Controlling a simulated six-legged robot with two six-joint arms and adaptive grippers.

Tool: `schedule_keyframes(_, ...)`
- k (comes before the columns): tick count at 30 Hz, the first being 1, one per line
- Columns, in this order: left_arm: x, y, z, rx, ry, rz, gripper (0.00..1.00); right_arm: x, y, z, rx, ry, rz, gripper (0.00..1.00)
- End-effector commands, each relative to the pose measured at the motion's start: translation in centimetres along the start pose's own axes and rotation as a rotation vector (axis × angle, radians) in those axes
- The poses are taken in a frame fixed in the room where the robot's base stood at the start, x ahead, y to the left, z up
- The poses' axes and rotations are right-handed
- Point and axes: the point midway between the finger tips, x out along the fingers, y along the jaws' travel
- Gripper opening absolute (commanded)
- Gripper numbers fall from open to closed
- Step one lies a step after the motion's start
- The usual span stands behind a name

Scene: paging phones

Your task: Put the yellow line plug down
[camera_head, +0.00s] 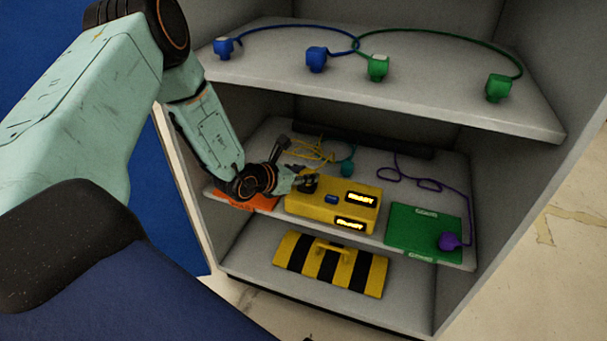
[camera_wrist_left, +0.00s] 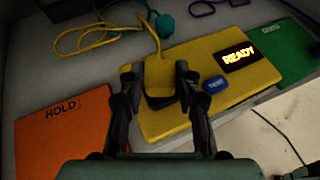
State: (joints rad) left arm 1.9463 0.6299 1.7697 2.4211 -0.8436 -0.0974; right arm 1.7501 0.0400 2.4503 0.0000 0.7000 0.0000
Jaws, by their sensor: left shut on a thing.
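My left gripper (camera_head: 306,182) reaches onto the middle shelf, over the left part of a yellow box. In the left wrist view its fingers (camera_wrist_left: 156,82) are closed on the sides of the yellow line plug (camera_wrist_left: 159,77). A yellow cord (camera_wrist_left: 92,36) runs from the plug back onto the shelf. The yellow box (camera_wrist_left: 212,52) has a lit READY display and a blue button. A dark patch on the box shows just below the plug; I cannot tell whether the plug touches it. An orange HOLD pad (camera_wrist_left: 62,135) lies left of the box. My right gripper is out of view.
A green pad (camera_head: 408,226) with a purple plug (camera_head: 449,242) lies right of the box. A teal plug (camera_head: 347,168) lies behind it. Blue and green plugs stand on the upper shelf (camera_head: 290,66). A black-and-yellow striped object (camera_head: 322,263) is below.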

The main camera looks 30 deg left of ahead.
Motion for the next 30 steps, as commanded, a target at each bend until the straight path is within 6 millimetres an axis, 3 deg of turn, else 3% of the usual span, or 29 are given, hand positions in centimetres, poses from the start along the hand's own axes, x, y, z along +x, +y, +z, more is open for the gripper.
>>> schedule_keyframes(1, 0.1, 0.0, -0.2, 0.000, 0.000, 0.000, 0.01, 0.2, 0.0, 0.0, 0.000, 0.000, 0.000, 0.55)
schedule_keyframes(2, 0.1, 0.0, -0.2, 0.000, 0.000, 0.000, 0.34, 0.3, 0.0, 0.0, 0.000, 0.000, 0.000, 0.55)
schedule_keyframes(9, 0.1, 0.0, -0.1, 0.000, 0.000, 0.000, 0.54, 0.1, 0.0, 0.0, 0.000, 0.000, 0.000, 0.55)
schedule_keyframes(23, -0.3, 0.0, 0.6, 0.000, 0.000, 0.000, 0.56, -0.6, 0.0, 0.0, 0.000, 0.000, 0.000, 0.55)
schedule_keyframes(30, -4.6, 0.1, 0.7, -0.006, 0.001, 0.002, 0.56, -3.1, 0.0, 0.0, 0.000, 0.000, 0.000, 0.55)
